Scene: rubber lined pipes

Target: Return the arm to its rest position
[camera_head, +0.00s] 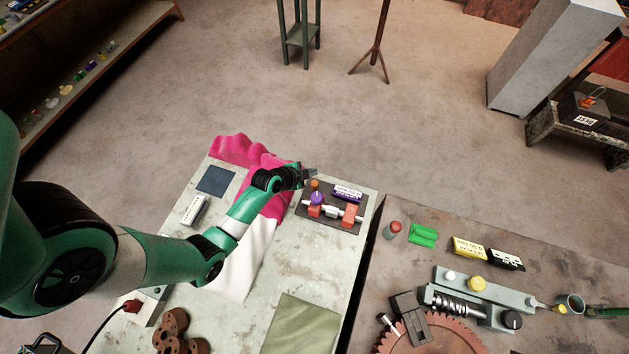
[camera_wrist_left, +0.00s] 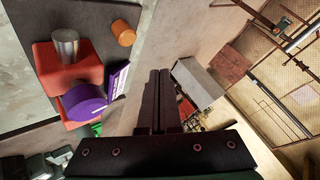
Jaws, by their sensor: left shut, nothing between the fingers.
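My left arm reaches in from the left over the pale table in the head view. My left gripper (camera_head: 308,173) is shut and empty, above the far edge of a dark board. In the left wrist view its two black fingers (camera_wrist_left: 160,98) lie side by side, with nothing between them. The board (camera_head: 300,211) carries red blocks (camera_head: 350,214), a metal rod (camera_head: 333,210), a purple round part (camera_head: 317,198), an orange cylinder (camera_head: 315,184) and a purple label block (camera_head: 347,192). The gripper appears apart from these parts. My right gripper is not in view.
A pink and white cloth (camera_head: 247,258) lies under my left arm. A dark blue square (camera_head: 215,181) and an olive sheet (camera_head: 302,326) lie on the pale table. A brown table (camera_head: 410,270) at right holds a screw mechanism (camera_head: 455,301) and a toothed wheel (camera_head: 446,337).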

